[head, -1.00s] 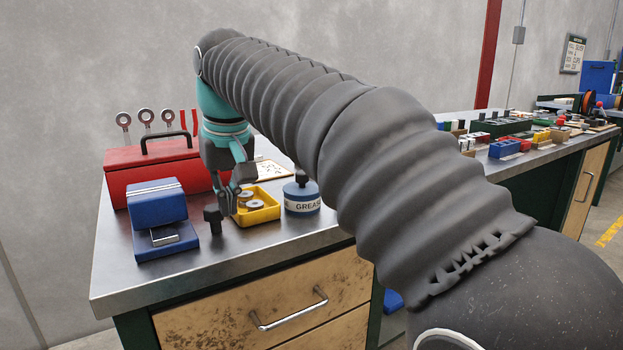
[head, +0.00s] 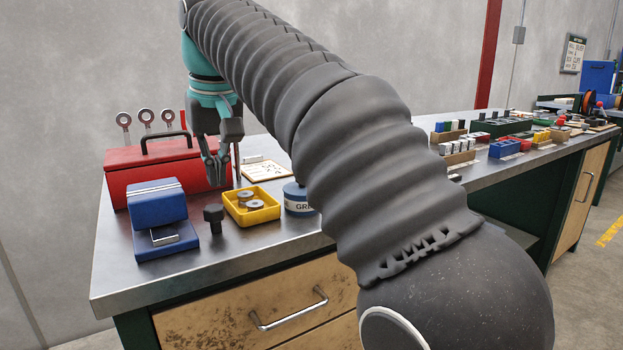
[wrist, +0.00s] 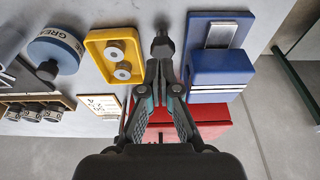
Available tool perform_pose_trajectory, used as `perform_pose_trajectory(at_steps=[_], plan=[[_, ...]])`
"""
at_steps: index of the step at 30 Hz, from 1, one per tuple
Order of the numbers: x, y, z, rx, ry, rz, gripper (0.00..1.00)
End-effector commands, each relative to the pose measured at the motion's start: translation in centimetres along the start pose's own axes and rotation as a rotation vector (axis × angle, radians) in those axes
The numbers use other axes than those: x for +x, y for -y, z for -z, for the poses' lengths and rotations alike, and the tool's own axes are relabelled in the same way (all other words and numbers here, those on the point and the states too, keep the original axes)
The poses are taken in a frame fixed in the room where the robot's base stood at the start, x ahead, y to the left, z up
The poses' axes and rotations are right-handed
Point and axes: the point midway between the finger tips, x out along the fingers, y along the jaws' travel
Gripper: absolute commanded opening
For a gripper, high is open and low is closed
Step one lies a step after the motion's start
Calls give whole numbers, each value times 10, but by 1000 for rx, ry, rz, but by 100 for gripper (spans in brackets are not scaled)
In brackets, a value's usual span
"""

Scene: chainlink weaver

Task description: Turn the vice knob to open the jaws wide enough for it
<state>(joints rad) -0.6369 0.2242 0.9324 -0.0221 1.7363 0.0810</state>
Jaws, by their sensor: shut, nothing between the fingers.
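The blue vice (head: 158,212) sits at the left of the metal bench, with a silver bar (head: 164,239) at its front; it also shows in the wrist view (wrist: 222,68). The black vice knob (head: 213,216) stands just right of the vice. My gripper (head: 217,182) is shut and empty, held above and behind the knob in the head view. In the wrist view the knob (wrist: 163,45) lies just beyond my fingertips (wrist: 158,68), which appear apart from it.
A yellow tray (head: 271,214) with metal rings stands right of the knob, then a blue grease tin (head: 297,206). A red toolbox (head: 120,183) with a black handle stands behind the vice. The bench front by the knob is clear.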

Motion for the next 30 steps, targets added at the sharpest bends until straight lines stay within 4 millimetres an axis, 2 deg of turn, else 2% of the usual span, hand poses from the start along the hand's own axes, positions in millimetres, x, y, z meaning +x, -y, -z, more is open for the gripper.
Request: perform_pose_trajectory(at_steps=[1,4,10,21,30], plan=[[-2,9,3,-4,-1,1,0],[-3,18,5,-3,-1,0,0],[10,17,0,-1,1,0,0],[54,17,-10,0,0,0,0],[64,17,-13,0,-1,0,0]])
